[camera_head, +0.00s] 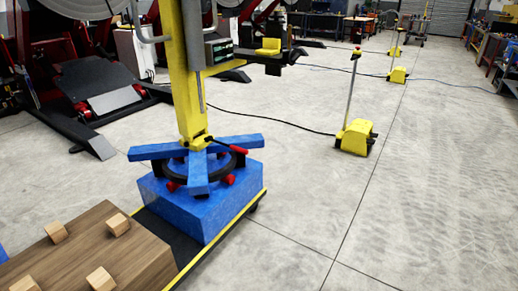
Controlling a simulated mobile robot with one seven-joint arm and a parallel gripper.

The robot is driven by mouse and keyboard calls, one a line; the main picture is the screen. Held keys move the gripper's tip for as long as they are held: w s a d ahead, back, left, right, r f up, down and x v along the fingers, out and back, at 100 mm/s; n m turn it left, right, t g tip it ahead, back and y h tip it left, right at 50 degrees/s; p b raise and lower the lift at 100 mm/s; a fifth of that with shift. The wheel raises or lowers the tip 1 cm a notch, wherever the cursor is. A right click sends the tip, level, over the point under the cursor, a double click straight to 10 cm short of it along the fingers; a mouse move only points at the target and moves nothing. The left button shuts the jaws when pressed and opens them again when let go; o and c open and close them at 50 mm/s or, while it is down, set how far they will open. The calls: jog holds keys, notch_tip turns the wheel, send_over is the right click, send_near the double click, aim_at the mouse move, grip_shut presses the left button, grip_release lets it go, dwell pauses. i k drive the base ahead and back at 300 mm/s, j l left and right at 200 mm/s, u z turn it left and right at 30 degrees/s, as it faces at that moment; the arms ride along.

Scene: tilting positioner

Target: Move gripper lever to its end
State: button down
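A yellow upright column (182,75) stands on a blue base (205,195) with flat blue arms spread across its top. A short black lever with a red end (238,149) sticks out to the right at the column's foot, over a dark ring (238,165). It slopes slightly down toward its red end. I cannot tell whether this is the gripper lever of the task, or whether it is at its end. A grey box with buttons (218,50) is on the column's right side. My gripper does not show in this view.
A wooden block surface (90,250) with several small wooden cubes is at the lower left. A yellow floor pedal unit with a pole (356,137) stands to the right, with a black cable on the floor. Dark red machinery (100,80) fills the left back. The right floor is clear.

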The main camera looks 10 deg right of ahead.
aim_at(227, 146)
jog(key=i+j+z, duration=0.25)
jog(key=j+z, duration=0.25)
jog(key=i+j, duration=0.1)
jog(key=j, duration=0.65)
jog(key=i, duration=0.05)
